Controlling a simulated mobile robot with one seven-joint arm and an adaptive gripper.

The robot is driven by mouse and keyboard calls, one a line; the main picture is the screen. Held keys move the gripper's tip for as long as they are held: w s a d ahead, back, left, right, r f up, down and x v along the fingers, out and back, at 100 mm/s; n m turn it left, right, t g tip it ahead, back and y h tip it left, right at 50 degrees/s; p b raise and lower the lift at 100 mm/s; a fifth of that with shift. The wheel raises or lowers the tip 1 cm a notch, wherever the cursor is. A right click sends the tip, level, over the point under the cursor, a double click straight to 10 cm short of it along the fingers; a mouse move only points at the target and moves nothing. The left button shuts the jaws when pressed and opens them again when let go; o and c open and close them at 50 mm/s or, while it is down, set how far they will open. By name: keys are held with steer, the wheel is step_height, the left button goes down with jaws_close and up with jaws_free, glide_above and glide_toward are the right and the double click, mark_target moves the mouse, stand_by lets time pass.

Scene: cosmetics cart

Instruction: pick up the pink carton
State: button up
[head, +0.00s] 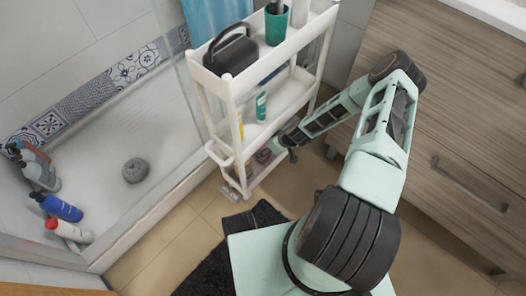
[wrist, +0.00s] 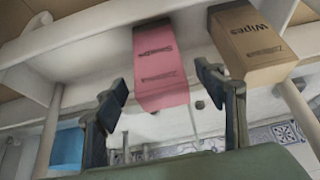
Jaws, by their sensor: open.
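The pink carton (wrist: 160,66) is in the middle of the wrist view, which looks upside down, standing on a pale cart shelf. My gripper (wrist: 161,78) is open, with one dark fingertip on each side of the carton in the picture. Gaps show on both sides, and the fingers do not grip it. How deep the carton sits between them I cannot tell. In the head view my gripper (head: 281,149) reaches into the cart's lower level. A small pinkish patch there is mostly hidden.
A brown Wipes box (wrist: 246,45) stands close beside the carton, near one finger. The white cart (head: 228,92) has posts and shelf rims around my gripper. A green bottle (head: 261,106) is on the shelf above. Wooden drawers (head: 455,130) are at right.

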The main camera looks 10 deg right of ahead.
steer(key=b+x, duration=0.1)
steer(key=x, duration=0.3)
steer(key=shift+f, duration=0.4)
steer(key=shift+c, duration=0.5)
steer(key=c, duration=1.2)
steer(key=shift+o, duration=0.2)
steer(key=shift+r, duration=0.2)
